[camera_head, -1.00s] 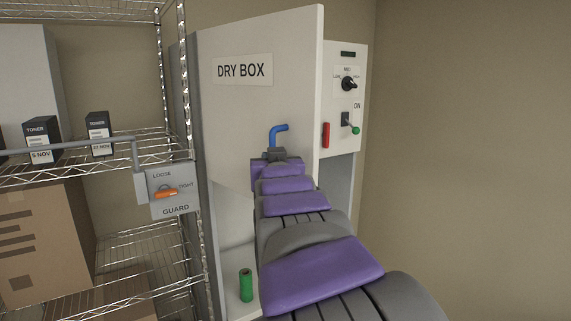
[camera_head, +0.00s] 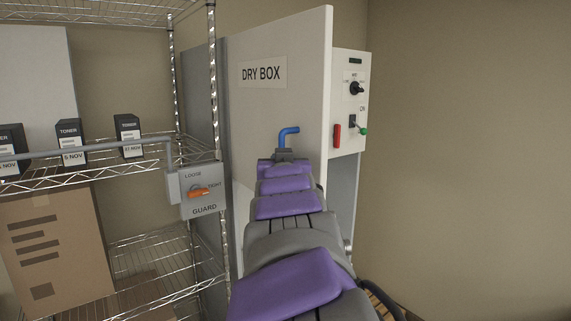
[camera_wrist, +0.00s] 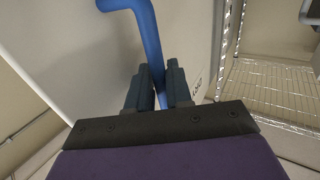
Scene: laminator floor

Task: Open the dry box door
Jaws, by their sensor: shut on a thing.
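The dry box door (camera_head: 262,108) is a tall white panel with a DRY BOX label. Its right edge stands out in front of the control panel, so it looks ajar; how far is hard to tell. A blue bent handle (camera_head: 288,132) sits low on the door's face. My gripper (camera_head: 284,154) is at the handle's lower part. In the wrist view the two fingers of my gripper (camera_wrist: 158,92) are shut around the blue handle (camera_wrist: 147,25). My arm hides the door's lower right part.
A control panel (camera_head: 348,100) with a knob, a red handle and a green-tipped lever is right of the door. At left, a wire rack (camera_head: 95,173) holds toner boxes (camera_head: 128,136) and a carton (camera_head: 50,245). A GUARD plate (camera_head: 204,207) with an orange lever is close to the door's left side.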

